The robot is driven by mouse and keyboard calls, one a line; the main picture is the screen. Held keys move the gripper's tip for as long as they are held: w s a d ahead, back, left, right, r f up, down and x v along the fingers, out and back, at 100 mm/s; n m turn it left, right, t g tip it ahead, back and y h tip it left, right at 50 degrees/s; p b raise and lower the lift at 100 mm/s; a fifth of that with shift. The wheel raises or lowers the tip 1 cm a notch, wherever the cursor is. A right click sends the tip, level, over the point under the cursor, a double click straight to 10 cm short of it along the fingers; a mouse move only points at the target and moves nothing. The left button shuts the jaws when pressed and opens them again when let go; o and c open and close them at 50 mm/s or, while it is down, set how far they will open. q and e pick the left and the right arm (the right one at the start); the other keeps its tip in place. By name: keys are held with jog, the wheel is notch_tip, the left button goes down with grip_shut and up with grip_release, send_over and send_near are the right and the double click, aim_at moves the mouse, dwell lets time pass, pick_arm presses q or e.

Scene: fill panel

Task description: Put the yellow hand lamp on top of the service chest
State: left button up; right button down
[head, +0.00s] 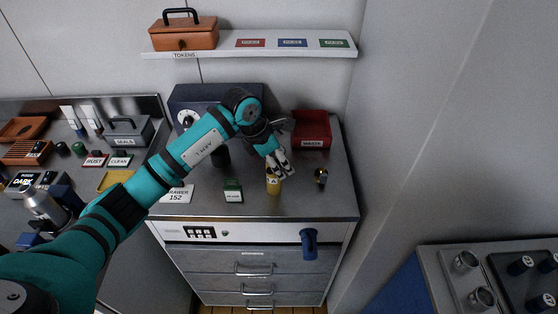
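The yellow hand lamp (274,187) is upright at the front middle of the service chest's grey top (320,205). It is small in the head view, and I cannot tell whether its base touches the top. My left gripper (280,169) comes down from behind, with its light fingertips right at the lamp's upper end. The fingers partly cover that end, so I cannot tell whether they are closed on it. My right gripper is not in view.
On the chest stand a dark blue box (215,97) with a dial, a red bin (312,131), a green labelled item (233,191) and a small black-and-yellow object (321,177). A blue handle (309,243) hangs on its front. A shelf (335,48) is above. The chest top's right front is clear.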

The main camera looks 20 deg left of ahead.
pick_arm(q)
jog(key=o, duration=0.4)
jog(key=shift+c, duration=0.2)
jog(key=b+v, duration=0.2)
jog(key=v, duration=0.9)
jog(key=shift+b, duration=0.35)
jog(key=shift+s+a+r, duration=0.15)
jog(key=shift+r, duration=0.45)
